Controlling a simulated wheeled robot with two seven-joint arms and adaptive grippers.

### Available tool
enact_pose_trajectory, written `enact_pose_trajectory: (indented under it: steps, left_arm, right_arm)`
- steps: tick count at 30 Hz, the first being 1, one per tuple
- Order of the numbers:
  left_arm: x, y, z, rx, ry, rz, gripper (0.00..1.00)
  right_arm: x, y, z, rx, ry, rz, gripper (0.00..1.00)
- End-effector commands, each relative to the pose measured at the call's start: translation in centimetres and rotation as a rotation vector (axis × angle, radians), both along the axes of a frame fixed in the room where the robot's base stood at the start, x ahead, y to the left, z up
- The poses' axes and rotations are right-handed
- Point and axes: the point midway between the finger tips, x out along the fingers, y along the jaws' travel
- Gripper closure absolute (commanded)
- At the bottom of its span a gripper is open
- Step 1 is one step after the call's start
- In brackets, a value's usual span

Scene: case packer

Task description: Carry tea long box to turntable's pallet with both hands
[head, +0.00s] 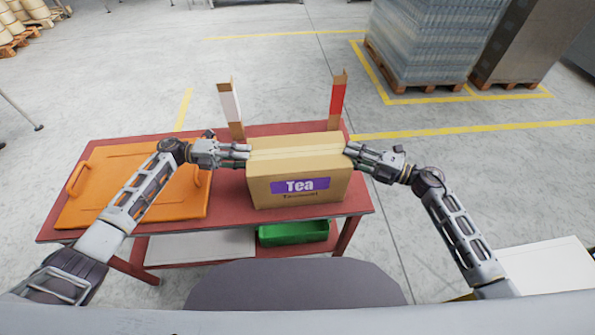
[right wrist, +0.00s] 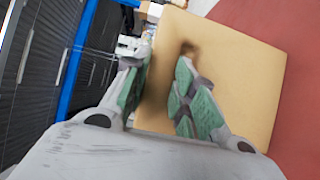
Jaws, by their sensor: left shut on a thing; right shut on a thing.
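The tea long box (head: 300,168) is a tan carton with a purple "Tea" label on its front. It is upright over the right part of the red table (head: 358,200); I cannot tell whether its base touches the top. My left gripper (head: 245,152) is shut on its left end, and my right gripper (head: 350,152) is shut on its right end. In the right wrist view the carton's tan side (right wrist: 235,80) fills the middle, with the right gripper's green-padded fingers (right wrist: 160,90) against it. No turntable can be made out.
An orange lidded case (head: 130,185) lies on the table's left part. A white post (head: 230,105) and a red post (head: 338,100) stand behind the box. A green bin (head: 293,233) sits on the lower shelf. Wrapped pallet loads (head: 415,40) stand far right; floor between is clear.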

Motion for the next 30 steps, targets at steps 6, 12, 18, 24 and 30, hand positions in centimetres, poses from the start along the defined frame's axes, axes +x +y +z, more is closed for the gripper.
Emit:
enact_pose_trajectory:
  steps: [6,12,18,24,30]
  left_arm:
    - [0.1,0.1,0.6,0.000,-0.002,0.002,1.00]
    - [0.1,0.1,1.2,-0.001,-0.003,0.002,1.00]
    - [0.1,0.1,2.0,-0.001,-0.003,0.002,1.00]
    - [0.1,0.1,2.7,-0.001,-0.003,0.002,1.00]
    - [0.1,0.1,3.4,-0.002,-0.003,0.003,1.00]
  right_arm:
    - [0.0,0.0,0.5,0.000,-0.001,0.001,1.00]
    - [0.0,0.0,1.2,0.000,-0.001,0.001,1.00]
    - [0.0,0.0,1.9,0.000,-0.002,0.001,1.00]
    - [0.0,0.0,2.6,0.000,-0.002,0.001,1.00]
    - [0.0,0.0,3.3,0.000,-0.001,0.001,1.00]
